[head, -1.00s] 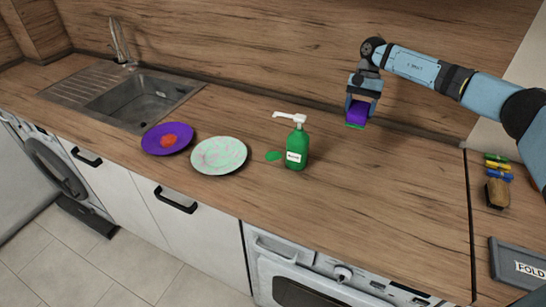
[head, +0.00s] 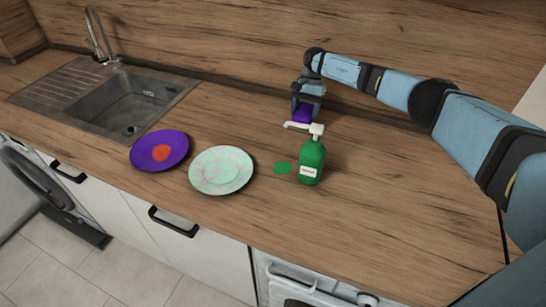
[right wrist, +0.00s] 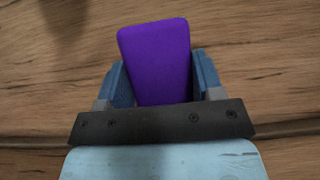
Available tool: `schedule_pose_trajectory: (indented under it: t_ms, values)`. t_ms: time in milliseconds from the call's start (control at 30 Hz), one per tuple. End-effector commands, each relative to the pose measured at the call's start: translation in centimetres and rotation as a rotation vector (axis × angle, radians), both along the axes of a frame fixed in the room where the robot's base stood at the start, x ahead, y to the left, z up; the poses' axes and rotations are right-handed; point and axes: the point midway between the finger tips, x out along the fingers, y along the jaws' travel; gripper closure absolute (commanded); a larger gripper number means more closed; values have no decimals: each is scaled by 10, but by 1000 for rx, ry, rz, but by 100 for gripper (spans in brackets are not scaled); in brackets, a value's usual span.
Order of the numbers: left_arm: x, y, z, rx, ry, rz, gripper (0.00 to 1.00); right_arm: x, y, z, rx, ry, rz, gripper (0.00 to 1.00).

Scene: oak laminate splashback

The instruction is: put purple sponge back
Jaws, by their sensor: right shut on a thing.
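The purple sponge (head: 303,114) is held in my right gripper (head: 304,108), behind the green soap bottle in the head view. The bottle's pump partly hides its lower part. In the right wrist view the sponge (right wrist: 156,62) sits between the two blue fingers of the right gripper (right wrist: 160,82), with the wooden counter behind it. I cannot tell exactly how high it is above the counter. My left gripper is not in view.
The sink (head: 128,108) is further left. The counter (head: 400,200) is clear at right.

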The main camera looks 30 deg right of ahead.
Motion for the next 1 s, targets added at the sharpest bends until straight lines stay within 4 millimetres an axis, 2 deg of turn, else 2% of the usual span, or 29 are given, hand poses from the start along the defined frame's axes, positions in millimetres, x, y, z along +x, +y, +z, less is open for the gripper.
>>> schedule_pose_trajectory:
  t_ms: [33, 100, 267, 400, 700, 833, 1000]
  values:
    - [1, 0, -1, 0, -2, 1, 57, -1, 1, -9, -1, 1, 0, 61]
    - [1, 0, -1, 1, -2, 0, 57, -2, 1, -16, -1, 1, 2, 61]
    - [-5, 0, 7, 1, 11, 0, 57, -14, 13, -16, -3, 0, 6, 61]
    - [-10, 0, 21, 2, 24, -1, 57, -37, 40, -13, -1, 1, 9, 61]
    - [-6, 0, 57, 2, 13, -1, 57, -90, 102, -13, 0, 0, 8, 61]
    - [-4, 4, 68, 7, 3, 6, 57, -108, 123, -15, -1, 0, 6, 61]
    - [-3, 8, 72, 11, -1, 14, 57, -119, 136, -17, -2, -1, 4, 61]
